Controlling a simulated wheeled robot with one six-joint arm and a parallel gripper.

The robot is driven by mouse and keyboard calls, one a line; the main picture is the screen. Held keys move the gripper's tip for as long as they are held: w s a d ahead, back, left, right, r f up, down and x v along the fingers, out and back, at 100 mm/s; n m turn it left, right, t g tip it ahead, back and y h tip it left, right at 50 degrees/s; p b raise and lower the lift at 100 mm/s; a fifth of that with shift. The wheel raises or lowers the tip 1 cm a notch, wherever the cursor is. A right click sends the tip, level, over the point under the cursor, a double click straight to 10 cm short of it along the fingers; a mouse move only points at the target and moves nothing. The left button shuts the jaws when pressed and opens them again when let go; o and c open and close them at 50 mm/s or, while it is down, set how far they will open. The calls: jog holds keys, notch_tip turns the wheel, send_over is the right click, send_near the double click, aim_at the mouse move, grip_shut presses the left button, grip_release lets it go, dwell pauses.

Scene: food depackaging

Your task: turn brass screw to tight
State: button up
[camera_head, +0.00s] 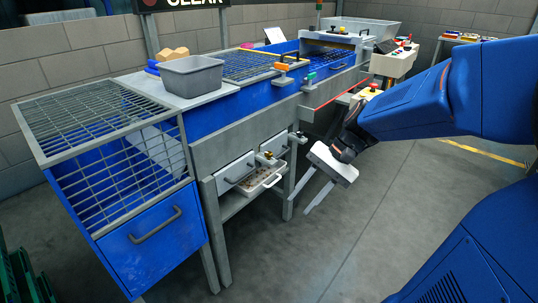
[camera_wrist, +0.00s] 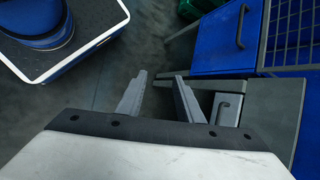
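In the wrist view my gripper (camera_wrist: 160,78) also shows two separated fingers over the floor. I cannot make out the brass screw in the wrist view.
A blue drawer (camera_head: 145,245) and wire cage stand at left. A grey bin (camera_head: 192,77) sits on top. Open floor lies in front of the machine.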

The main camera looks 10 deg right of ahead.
jog(key=w+d+f+m+t+y, duration=0.1)
jog(key=w+d+f+m+y, duration=0.15)
jog(key=w+m+y, duration=0.75)
jog(key=m+t, duration=0.4)
jog(key=t, duration=0.2)
send_near(269, 153)
jog(key=shift+h, duration=0.3)
jog(key=x, duration=1)
jog(key=shift+w, duration=0.1)
jog(key=c, duration=0.8)
